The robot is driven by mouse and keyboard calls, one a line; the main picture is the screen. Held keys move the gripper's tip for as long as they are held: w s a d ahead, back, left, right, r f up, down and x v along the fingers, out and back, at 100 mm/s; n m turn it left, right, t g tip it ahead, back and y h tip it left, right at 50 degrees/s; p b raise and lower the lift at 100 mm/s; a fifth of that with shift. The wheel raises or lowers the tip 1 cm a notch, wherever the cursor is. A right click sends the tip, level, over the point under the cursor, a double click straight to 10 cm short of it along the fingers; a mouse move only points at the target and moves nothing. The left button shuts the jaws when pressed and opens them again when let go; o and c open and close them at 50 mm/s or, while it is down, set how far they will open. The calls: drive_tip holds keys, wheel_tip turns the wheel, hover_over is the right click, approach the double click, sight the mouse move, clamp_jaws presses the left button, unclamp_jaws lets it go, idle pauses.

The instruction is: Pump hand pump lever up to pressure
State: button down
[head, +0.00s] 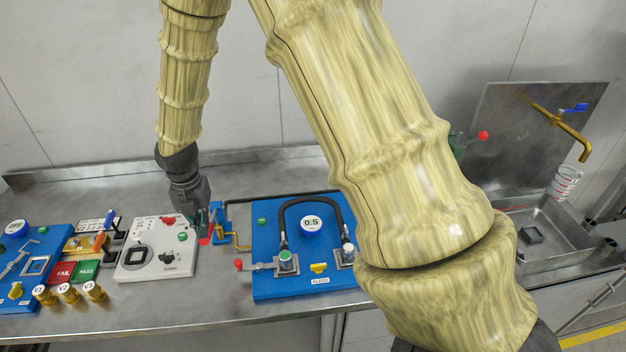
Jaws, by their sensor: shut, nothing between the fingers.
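My gripper (204,228) points down at the left edge of the blue test board and looks shut, with small red and teal parts around its tips. Whether it touches them is unclear. The blue board (265,208) carries a gauge (311,223) reading 0.5, a black hose (300,201) looped between two fittings, and a yellow bleed knob (319,268). A thin lever with a red knob (239,265) sticks out at its left. Another red-knobbed lever (483,135) rises from a green body (459,146), partly hidden behind my arm. I cannot tell which is the pump lever.
A white panel (140,262) with a red knob stands left of the board. Further left are red FAIL (65,273) and green PASS (87,271) plates and brass V1–V3 posts (68,293). At right are a metal sink (560,250) and brass tap (572,129).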

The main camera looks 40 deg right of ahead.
wheel_tip(320, 180, down, 7)
drive_tip(key=b, duration=0.2)
drive_tip(key=shift+b, duration=0.35)
idle(0.8)
drive_tip(key=shift+r+p, duration=3.8)
drive_tip(key=shift+r, duration=0.65)
drive_tip(key=shift+r, duration=0.15)
drive_tip(key=shift+r, duration=2.35)
